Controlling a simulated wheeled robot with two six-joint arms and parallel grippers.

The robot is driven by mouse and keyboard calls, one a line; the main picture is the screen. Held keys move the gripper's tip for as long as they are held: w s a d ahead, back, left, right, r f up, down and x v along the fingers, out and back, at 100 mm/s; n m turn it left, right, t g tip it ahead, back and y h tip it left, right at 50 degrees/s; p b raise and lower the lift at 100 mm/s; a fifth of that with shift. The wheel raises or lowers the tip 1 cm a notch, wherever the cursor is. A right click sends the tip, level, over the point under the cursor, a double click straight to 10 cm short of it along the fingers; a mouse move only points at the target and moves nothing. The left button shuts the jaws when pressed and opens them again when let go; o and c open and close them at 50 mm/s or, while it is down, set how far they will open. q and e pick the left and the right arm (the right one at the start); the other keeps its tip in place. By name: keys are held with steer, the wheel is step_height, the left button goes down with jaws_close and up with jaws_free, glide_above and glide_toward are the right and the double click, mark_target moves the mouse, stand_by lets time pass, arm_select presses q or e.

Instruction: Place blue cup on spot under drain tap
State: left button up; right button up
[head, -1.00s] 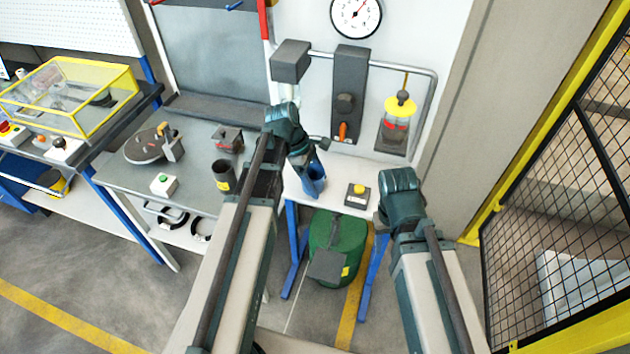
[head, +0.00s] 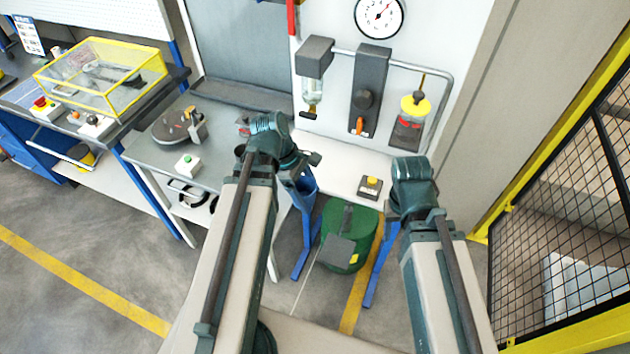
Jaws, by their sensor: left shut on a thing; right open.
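The blue cup (head: 304,183) is in my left gripper (head: 302,167), held near the front left part of the white bench (head: 340,170). My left gripper is shut on it; my arm and wrist hide part of the grip. The exact height of the cup over the bench cannot be told. A clear bowl with a dark tap (head: 309,115) below it hangs on the wall behind the cup. No marked spot is visible under this tap. My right gripper (head: 412,172) is over the bench's right side, its fingers hidden behind the wrist; no object shows in it.
An orange-handled valve (head: 360,125) and a yellow-topped unit (head: 412,112) are on the wall. A green drum (head: 348,235) stands underneath. A grey table (head: 160,165) with a round plate is left.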

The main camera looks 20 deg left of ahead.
arm_select(q)
steer(key=shift+s+a, duration=0.25)
steer(key=shift+s, duration=0.85)
